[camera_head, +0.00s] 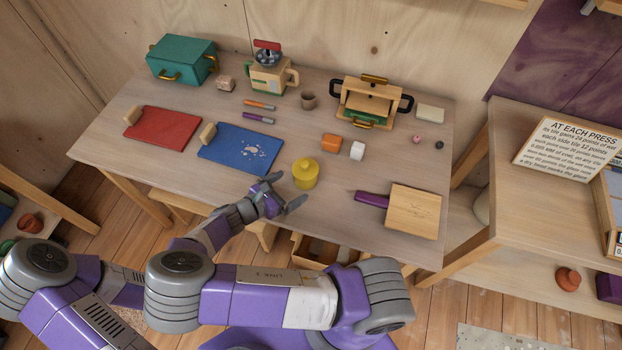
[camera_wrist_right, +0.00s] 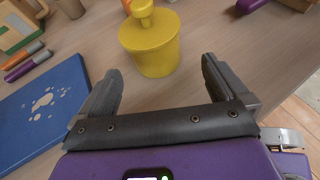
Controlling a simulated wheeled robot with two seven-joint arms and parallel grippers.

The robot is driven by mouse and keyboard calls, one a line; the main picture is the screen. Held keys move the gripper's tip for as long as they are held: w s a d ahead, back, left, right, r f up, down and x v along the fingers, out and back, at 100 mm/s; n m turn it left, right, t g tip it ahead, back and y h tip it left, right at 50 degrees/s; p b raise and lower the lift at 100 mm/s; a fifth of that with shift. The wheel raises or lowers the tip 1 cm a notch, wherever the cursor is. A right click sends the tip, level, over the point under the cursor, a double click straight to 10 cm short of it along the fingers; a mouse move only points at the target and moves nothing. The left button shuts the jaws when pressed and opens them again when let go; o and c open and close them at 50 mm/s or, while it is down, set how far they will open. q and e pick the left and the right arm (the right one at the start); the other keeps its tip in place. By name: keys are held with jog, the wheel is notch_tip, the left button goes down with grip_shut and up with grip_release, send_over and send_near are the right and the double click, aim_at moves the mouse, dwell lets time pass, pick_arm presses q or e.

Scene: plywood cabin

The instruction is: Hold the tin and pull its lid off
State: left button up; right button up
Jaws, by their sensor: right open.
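The yellow tin (camera_head: 305,174) stands upright on the table near its front edge, with its knobbed lid seated on top. In the right wrist view the tin (camera_wrist_right: 152,55) is ahead of the fingers, its lid knob (camera_wrist_right: 144,17) near the top edge. My right gripper (camera_head: 289,190) is open and empty, close to the tin's near left side. In the right wrist view its fingers (camera_wrist_right: 161,72) are spread wide, with the tin beyond the gap between them. My left gripper is not in view.
A blue board (camera_head: 240,150) and a red board (camera_head: 162,130) lie left of the tin. An orange block (camera_head: 331,143) and a white block (camera_head: 357,151) sit behind it. A purple-handled wooden paddle (camera_head: 413,210) lies to the right. Bare tabletop surrounds the tin.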

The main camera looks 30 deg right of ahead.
aim_at(304, 164)
jog(key=x, duration=0.2)
jog(key=b+x, duration=0.1)
jog(key=x, duration=0.4)
jog(key=shift+w+d+r+b, duration=0.25)
jog(key=shift+w+d+b, duration=0.1)
jog(key=shift+w, duration=0.15)
jog(key=shift+c, duration=0.5)
jog(key=c, duration=0.9)
notch_tip(304, 164, up, 10)
jog(key=p, duration=0.3)
jog(key=shift+r, duration=0.1)
jog(key=shift+c, duration=0.2)
jog(key=o, duration=0.4)
jog(key=c, duration=0.8)
